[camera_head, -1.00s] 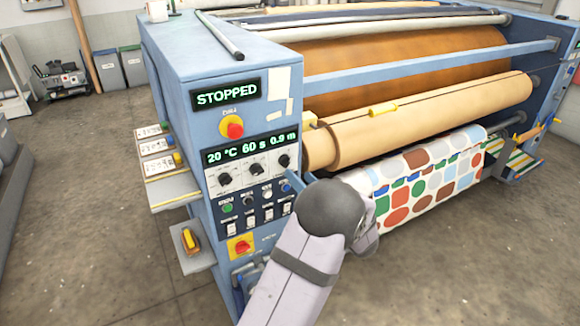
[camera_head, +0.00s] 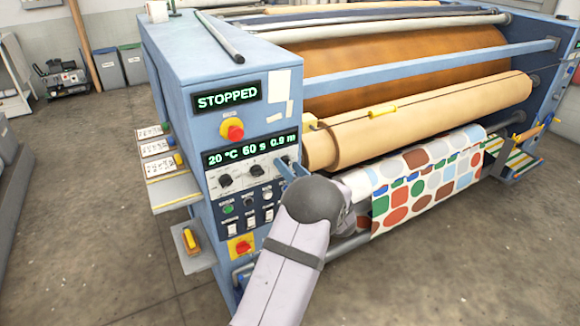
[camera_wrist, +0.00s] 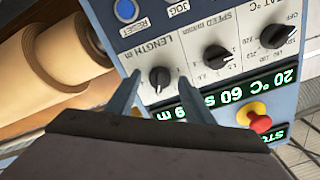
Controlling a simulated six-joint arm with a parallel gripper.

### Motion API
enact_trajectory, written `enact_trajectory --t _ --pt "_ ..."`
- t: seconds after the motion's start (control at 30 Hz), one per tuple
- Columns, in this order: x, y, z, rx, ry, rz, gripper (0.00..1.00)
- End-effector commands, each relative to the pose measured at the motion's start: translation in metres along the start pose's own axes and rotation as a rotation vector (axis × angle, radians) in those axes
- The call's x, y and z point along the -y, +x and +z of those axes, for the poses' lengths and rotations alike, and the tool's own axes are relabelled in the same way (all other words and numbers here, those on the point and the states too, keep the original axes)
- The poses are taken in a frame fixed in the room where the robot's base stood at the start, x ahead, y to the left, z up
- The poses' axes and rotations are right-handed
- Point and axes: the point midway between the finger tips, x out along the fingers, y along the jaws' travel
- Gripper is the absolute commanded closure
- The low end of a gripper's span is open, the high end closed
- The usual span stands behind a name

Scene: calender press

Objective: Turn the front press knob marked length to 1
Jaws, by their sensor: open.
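The black length knob (camera_wrist: 160,78) sits on the white panel under the word LENGTH, upside down in the wrist view. My gripper (camera_wrist: 160,82) is open, with one fingertip on each side of this knob. I cannot tell whether the fingers touch it. In the head view my gripper (camera_head: 288,167) reaches the right end of the knob row and hides the length knob. The green display (camera_head: 250,150) reads 20 °C, 60 s and 0.9 m; my gripper partly covers it in the wrist view.
The speed knob (camera_wrist: 217,58) and another black knob (camera_wrist: 273,36) stand beside the length knob. A red and yellow knob (camera_head: 233,129) is above the display. Buttons and switches (camera_head: 246,210) lie below. The beige roller (camera_head: 430,115) is to the right.

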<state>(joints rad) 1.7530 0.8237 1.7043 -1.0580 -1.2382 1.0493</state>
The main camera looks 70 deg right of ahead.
Motion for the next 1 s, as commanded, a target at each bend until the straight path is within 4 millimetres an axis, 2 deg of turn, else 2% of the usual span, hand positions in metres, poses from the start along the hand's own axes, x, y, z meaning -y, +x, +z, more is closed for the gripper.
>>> enact_trajectory --t 0.27,0.3,0.4,0.47,0.77,1.0 --pt "0.0 0.0018 0.0 0.0 0.0 0.0 0.52" --pt "0.0 0.0018 0.0 0.0 0.0 0.0 0.57" --pt "0.0 0.0017 0.0001 0.0 0.0 0.0 0.81" --pt "0.0 0.0016 0.0001 0.0 0.0 0.0 0.93" --pt "-0.0004 0.0015 0.0008 0.0 -0.019 0.0 0.93" --pt "-0.0011 0.0014 0.002 0.0 -0.118 -0.001 0.93"
